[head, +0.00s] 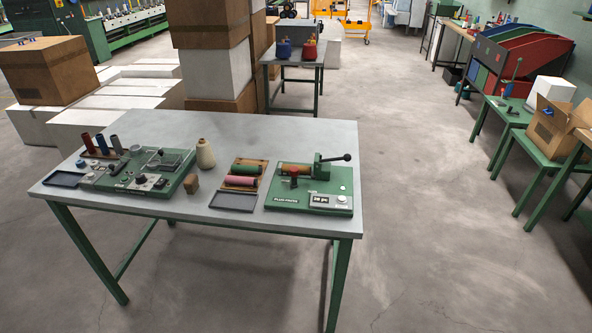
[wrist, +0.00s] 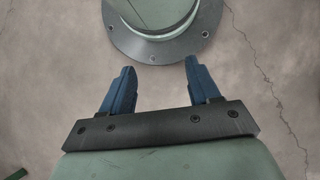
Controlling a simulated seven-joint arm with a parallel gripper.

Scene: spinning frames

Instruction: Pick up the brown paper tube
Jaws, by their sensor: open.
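My gripper (wrist: 160,68) shows only in the wrist view. Its two blue fingers are apart with nothing between them, over bare concrete floor. It is away from the table, and the tube is not in the wrist view.
The table (head: 300,128) also carries a wooden rack with a green spool (head: 245,170) and a pink spool (head: 241,181), a dark tray (head: 233,202), a cream cone (head: 206,154), a small brown block (head: 192,183) and a larger green device (head: 137,170). The table's back right is clear.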

